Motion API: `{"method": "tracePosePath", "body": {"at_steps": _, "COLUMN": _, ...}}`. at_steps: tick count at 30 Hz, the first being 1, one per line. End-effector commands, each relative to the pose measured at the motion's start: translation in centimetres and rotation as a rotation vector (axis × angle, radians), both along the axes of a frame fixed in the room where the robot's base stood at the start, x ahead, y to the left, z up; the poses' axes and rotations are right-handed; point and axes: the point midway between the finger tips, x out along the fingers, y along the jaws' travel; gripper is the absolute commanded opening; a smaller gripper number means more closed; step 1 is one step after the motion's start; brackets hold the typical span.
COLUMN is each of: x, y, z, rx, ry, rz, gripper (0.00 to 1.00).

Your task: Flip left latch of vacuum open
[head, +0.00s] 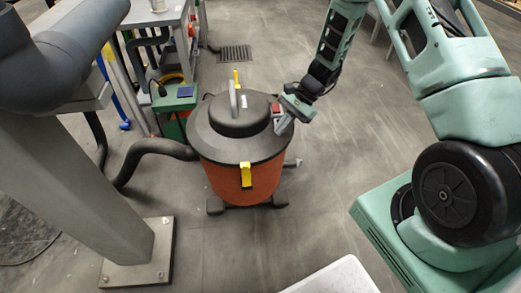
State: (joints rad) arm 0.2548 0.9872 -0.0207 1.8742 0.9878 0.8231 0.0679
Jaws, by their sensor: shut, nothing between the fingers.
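The vacuum (238,150) stands on the floor at the centre of the head view, with an orange-red drum and a dark grey lid (240,118). A yellow latch (246,175) hangs on the drum's near side, below the lid rim. My gripper (284,124) is shut and empty at the right edge of the lid, pointing down and left. It is apart from both yellow latches; whether it touches the lid I cannot tell.
A dark hose (150,148) runs left from the vacuum. A grey steel post (85,190) with a bolted foot stands at left. A green box (178,104) and a metal bench (150,15) stand behind. A white surface (335,277) is at the bottom. Floor right of the vacuum is clear.

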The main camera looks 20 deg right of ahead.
Motion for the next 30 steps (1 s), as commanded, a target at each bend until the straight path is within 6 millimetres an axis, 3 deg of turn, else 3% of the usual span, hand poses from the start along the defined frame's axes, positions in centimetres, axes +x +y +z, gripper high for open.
{"method": "tracePosePath", "body": {"at_steps": 17, "x": -0.5, "y": 6.5, "z": -8.1, "rx": 0.0, "ry": 0.003, "rz": 0.005, "gripper": 0.0}}
{"method": "tracePosePath", "body": {"at_steps": 22, "x": -1.1, "y": 8.9, "z": -8.0, "rx": 0.001, "ry": 0.001, "rz": 0.005, "gripper": 0.0}}
{"method": "tracePosePath", "body": {"at_steps": 30, "x": -1.4, "y": 10.1, "z": -8.1, "rx": -0.001, "ry": 0.0, "rz": 0.003, "gripper": 0.0}}
